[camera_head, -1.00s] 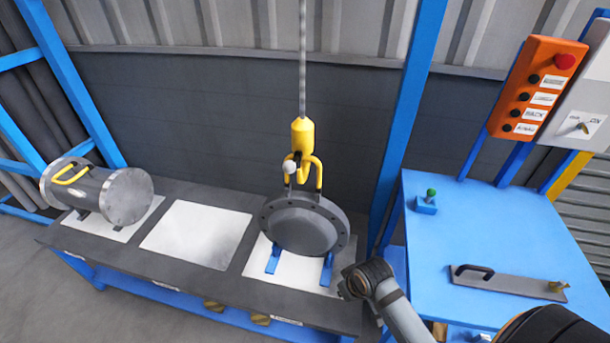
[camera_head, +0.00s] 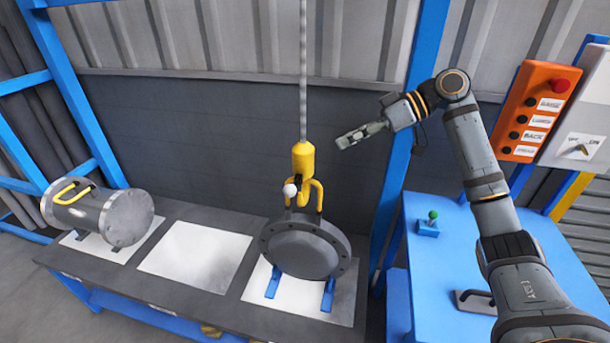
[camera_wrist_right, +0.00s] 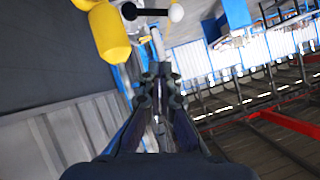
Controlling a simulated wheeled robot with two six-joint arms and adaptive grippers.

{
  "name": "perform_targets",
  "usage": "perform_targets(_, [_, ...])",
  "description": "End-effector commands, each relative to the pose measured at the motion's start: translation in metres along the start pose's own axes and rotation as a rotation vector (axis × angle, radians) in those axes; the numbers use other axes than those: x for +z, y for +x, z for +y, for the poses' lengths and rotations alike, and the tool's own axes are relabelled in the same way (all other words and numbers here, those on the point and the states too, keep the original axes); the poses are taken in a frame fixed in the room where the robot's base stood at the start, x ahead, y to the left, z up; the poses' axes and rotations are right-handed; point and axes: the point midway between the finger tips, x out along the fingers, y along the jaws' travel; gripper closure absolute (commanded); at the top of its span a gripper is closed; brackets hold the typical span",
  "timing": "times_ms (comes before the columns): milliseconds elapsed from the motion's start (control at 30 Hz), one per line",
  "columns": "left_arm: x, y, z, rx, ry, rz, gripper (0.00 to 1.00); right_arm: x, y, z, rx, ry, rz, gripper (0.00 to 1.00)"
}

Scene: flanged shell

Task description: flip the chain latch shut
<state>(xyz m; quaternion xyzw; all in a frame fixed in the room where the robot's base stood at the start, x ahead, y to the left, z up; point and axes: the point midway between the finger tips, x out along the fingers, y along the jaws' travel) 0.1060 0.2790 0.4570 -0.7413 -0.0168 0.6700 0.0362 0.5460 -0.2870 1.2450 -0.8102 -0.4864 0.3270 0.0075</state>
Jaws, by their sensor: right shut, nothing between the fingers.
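The yellow hook block (camera_head: 303,160) hangs on a chain, with its yellow hook at the handle of the round grey flanged cover (camera_head: 305,246). The latch's white ball knob (camera_head: 290,190) shows at the hook's left side. In the right wrist view, the white ball (camera_wrist_right: 176,12) sits on a short black lever beside the yellow block (camera_wrist_right: 108,35), near the top edge. My right gripper (camera_head: 340,143) is shut and empty, right of the hook block and a little above it, apart from it. Its closed fingers (camera_wrist_right: 160,78) point toward the lever. My left gripper is out of view.
A grey flanged shell (camera_head: 100,212) with a yellow handle lies at the left of the dark bench. A bare white pad (camera_head: 195,255) lies between. A blue post (camera_head: 400,150) stands behind my right arm. An orange button box (camera_head: 537,110) and blue table (camera_head: 415,275) are at right.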

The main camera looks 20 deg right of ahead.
Motion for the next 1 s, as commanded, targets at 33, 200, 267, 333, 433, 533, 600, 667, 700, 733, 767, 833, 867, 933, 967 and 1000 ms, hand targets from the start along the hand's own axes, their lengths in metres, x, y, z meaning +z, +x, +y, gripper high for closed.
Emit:
perform_targets(33, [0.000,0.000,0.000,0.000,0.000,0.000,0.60,0.000,0.000,0.000,0.000,0.000,0.000,1.00])
perform_targets(200, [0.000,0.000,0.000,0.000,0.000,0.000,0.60,0.000,0.001,0.000,0.000,0.001,-0.001,1.00])
perform_targets(267, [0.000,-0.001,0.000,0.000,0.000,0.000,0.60,0.000,0.002,0.000,-0.001,0.002,-0.001,1.00])
perform_targets(333, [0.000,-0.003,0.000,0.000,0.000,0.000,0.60,0.000,0.007,0.000,-0.002,0.002,-0.001,1.00])
perform_targets(433, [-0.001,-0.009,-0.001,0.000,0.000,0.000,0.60,-0.001,0.021,-0.001,-0.004,0.002,-0.001,1.00])
perform_targets(533, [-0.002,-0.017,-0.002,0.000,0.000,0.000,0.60,-0.002,0.041,-0.002,-0.006,0.003,-0.001,1.00])
perform_targets(600, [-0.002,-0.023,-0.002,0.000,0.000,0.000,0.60,-0.003,0.057,-0.002,-0.006,0.004,0.000,1.00])
perform_targets(667, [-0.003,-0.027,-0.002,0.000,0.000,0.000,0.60,-0.003,0.070,-0.002,-0.006,0.003,0.000,1.00])
perform_targets(700, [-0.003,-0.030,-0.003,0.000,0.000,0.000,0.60,-0.003,0.079,-0.003,-0.006,0.003,0.000,1.00])
perform_targets(733, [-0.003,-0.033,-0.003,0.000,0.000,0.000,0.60,-0.003,0.086,-0.002,-0.006,0.003,0.000,1.00])
perform_targets(767, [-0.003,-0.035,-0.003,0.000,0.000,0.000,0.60,-0.003,0.091,-0.002,-0.005,0.003,0.000,1.00])
perform_targets(833, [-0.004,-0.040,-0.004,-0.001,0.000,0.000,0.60,-0.001,0.105,-0.002,-0.004,0.005,-0.001,1.00])
perform_targets(867, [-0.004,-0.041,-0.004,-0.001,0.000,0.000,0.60,0.005,0.108,-0.001,-0.002,0.006,-0.003,1.00])
perform_targets(933, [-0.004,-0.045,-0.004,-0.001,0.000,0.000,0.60,0.014,0.115,-0.001,-0.001,0.006,-0.003,1.00])
perform_targets(967, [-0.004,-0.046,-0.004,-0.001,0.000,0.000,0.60,0.017,0.118,-0.001,-0.001,0.006,-0.003,1.00])
perform_targets(1000, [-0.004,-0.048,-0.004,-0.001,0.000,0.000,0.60,0.020,0.121,-0.001,0.000,0.004,-0.003,1.00])
